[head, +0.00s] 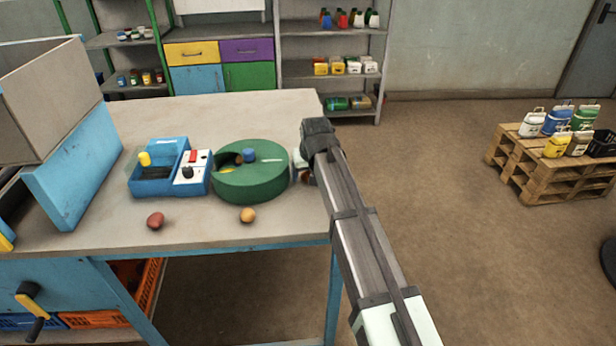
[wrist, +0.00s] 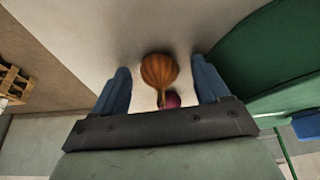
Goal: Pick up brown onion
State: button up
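A brown onion (wrist: 160,70) with a pointed stem lies on the pale tabletop between the two blue fingers of my gripper (wrist: 161,84) in the wrist view. The fingers stand apart, with a gap on each side of the onion. A small purple round thing (wrist: 173,100) shows beside the stem, partly hidden by my gripper's palm. In the head view my gripper (head: 301,170) is low at the table's right edge, right of the green round container. A bit of brown (head: 305,178) shows there, mostly hidden by my gripper.
The green round container (head: 252,183) stands close beside my gripper. A yellowish round item (head: 247,215) and a reddish one (head: 155,220) lie near the front edge. A blue control box (head: 152,180) is further left. The tabletop (head: 200,230) ends just right of my gripper.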

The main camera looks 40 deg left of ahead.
jog(key=c, duration=1.1)
